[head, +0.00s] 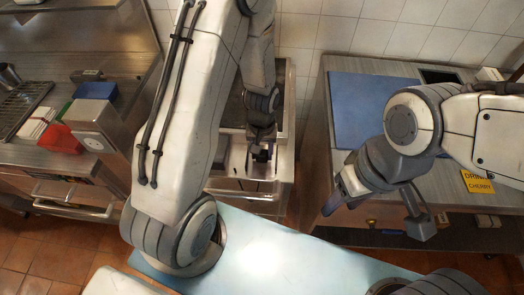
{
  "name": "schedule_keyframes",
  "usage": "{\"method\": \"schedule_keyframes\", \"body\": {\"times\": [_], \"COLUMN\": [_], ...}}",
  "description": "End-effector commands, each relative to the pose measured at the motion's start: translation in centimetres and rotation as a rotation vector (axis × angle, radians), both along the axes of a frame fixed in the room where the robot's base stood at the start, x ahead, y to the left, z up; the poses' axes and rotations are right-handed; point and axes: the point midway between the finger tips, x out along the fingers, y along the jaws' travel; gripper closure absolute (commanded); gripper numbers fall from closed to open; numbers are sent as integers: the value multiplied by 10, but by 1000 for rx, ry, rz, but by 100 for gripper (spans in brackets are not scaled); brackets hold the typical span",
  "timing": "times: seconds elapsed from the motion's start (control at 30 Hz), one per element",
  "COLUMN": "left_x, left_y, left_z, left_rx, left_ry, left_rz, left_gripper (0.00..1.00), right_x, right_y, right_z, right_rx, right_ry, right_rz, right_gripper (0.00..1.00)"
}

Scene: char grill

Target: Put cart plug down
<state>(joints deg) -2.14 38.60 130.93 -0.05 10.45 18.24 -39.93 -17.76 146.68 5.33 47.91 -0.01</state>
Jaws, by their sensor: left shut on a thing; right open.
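My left gripper (262,148) points down over the metal cart (286,130) between the two counters. It is shut on a small dark thing (262,156), which appears to be the cart plug. The plug is small and partly hidden by the gripper, so its shape is unclear. I cannot tell whether it touches the cart. My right gripper (380,205) is open and empty, with its fingers spread wide in front of the right counter.
A blue board (362,108) and a yellow sign (478,182) lie on the right counter (440,188). The left counter (110,70) holds a red container (62,138), a blue container (96,90) and a grate (22,105). A pale blue surface (290,255) is in front.

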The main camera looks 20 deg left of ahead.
Motion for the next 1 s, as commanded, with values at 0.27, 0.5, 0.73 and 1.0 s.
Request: {"method": "schedule_keyframes", "body": {"times": [0.27,0.5,0.73,1.0], "left_x": [0,0,0,2], "left_y": [0,0,0,0], "left_z": [-3,-3,1,38], "left_rx": [0,0,0,-1], "left_ry": [0,0,-1,-9], "left_rz": [0,0,0,0], "left_gripper": [100,41,41,41], "right_x": [0,0,0,0], "right_y": [0,0,0,0], "right_z": [-3,-3,1,-5], "right_rx": [0,0,0,0], "right_ry": [0,0,0,0], "right_rz": [0,0,0,0], "right_gripper": [50,50,50,50]}}
